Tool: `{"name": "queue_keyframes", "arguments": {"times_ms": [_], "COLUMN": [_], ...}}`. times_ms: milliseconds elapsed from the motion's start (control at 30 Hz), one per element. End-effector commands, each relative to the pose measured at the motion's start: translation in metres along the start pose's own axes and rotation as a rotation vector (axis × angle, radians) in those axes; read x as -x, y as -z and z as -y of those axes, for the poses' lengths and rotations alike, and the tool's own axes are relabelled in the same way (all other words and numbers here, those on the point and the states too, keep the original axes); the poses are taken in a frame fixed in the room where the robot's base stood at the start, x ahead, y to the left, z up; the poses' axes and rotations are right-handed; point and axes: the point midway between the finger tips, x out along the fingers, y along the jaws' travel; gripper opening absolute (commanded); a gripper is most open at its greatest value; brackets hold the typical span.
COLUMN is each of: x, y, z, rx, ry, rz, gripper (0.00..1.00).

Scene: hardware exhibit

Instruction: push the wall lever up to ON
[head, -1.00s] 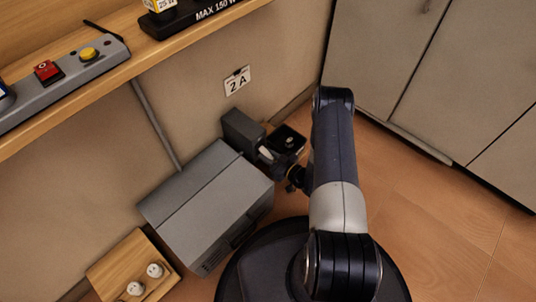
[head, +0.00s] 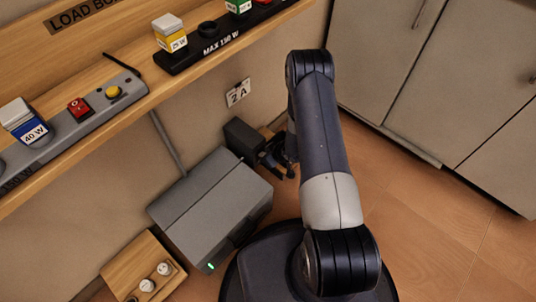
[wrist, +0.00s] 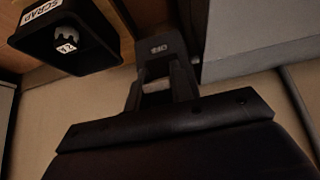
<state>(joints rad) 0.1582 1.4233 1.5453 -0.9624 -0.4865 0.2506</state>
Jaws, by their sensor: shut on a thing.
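The dark lever housing (head: 242,138) stands out from the wall, just behind the grey box, in the head view. My gripper (head: 276,160) is at its right side. In the wrist view the housing (wrist: 160,47) bears a small white label that I cannot read surely. There my gripper (wrist: 160,88) is shut on the wall lever (wrist: 157,86), which shows only as a small pale part between the fingers. The fingers hide most of the lever, so its exact angle is unclear.
A grey box (head: 200,200) with a lit green lamp (head: 211,266) sits beside the housing. A black SCRAP bin (wrist: 75,40) holding a small pale object is close by in the wrist view. A shelf (head: 130,95) overhangs at left; cabinets (head: 440,90) stand right.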

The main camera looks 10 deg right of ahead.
Motion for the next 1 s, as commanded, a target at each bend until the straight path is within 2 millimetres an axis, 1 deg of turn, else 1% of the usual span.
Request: {"name": "queue_keyframes", "arguments": {"times_ms": [33,300,767,800,1000], "x": [0.0028,0.0023,0.0012,0.0012,0.0015], "y": [0.0042,0.0045,0.0037,0.0036,0.0035], "z": [0.0003,0.0001,0.0002,0.0002,0.0002], "rx": [0.003,0.000,-0.001,-0.001,-0.001], "ry": [0.001,0.000,0.001,0.001,0.001], "rz": [0.017,0.081,0.090,0.090,0.091], "gripper": [0.00,0.00,0.00,0.25,0.41]}}
